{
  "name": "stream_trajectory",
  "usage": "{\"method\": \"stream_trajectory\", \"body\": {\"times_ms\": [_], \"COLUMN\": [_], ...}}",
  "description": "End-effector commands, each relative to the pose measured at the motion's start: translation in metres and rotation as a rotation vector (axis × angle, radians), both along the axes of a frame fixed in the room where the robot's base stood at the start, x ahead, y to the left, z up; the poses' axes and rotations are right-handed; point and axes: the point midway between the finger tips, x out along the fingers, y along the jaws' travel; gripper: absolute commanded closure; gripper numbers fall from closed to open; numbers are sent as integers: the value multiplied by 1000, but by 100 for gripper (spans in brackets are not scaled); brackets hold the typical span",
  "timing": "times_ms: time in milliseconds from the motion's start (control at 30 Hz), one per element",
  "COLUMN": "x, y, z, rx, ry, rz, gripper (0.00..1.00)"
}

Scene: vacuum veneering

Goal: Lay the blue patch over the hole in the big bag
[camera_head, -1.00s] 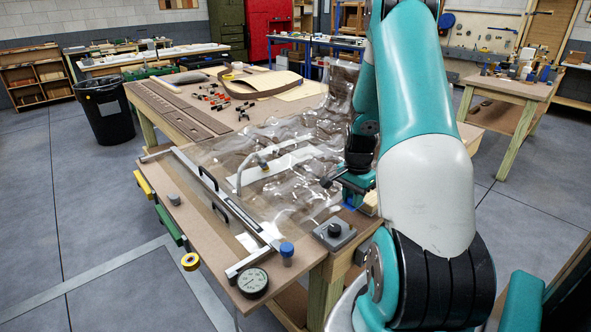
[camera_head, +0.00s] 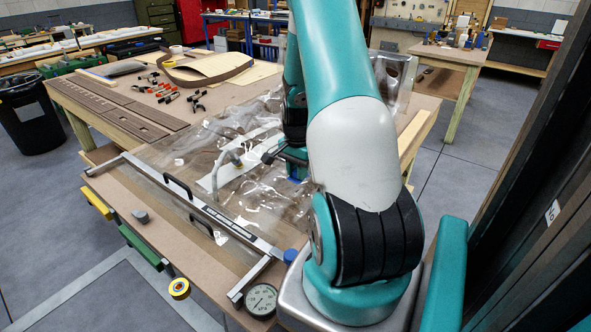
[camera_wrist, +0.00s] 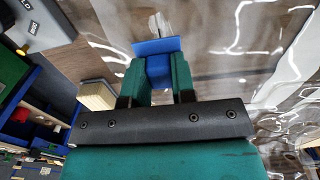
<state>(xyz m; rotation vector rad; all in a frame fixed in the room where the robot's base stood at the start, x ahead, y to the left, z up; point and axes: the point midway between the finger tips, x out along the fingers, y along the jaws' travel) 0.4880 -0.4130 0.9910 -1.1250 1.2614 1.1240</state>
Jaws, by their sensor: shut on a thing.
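My gripper (camera_wrist: 157,78) is shut on the blue patch (camera_wrist: 155,47), which sticks out past the green fingertips in the wrist view. The big bag (camera_wrist: 220,28) is clear, wrinkled film over brown wood. A small pale, oval, torn-looking spot (camera_wrist: 158,25) just beyond the patch may be the hole; the patch does not cover it in this view. In the head view, my gripper (camera_head: 288,160) is over the right part of the bag (camera_head: 195,145), and a bit of blue shows beneath it. Whether the patch touches the film I cannot tell.
A clamp bar (camera_head: 205,213) with black handles lies along the bag's front edge. A hose (camera_head: 222,165) stands on the bag left of my gripper. A gauge (camera_head: 261,299) and blue cap (camera_head: 290,256) are at the front. A wood block (camera_wrist: 97,95) is left of my fingers.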

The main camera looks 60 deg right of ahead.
Motion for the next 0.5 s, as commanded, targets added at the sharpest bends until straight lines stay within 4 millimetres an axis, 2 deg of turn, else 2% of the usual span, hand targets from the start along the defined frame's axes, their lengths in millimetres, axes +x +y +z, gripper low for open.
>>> {"method": "stream_trajectory", "body": {"times_ms": [167,500], "x": [1,2], "y": [3,4], "z": [-7,-39], "rx": [1,1], "ry": [1,1], "rz": [2,4], "gripper": [100,100]}}
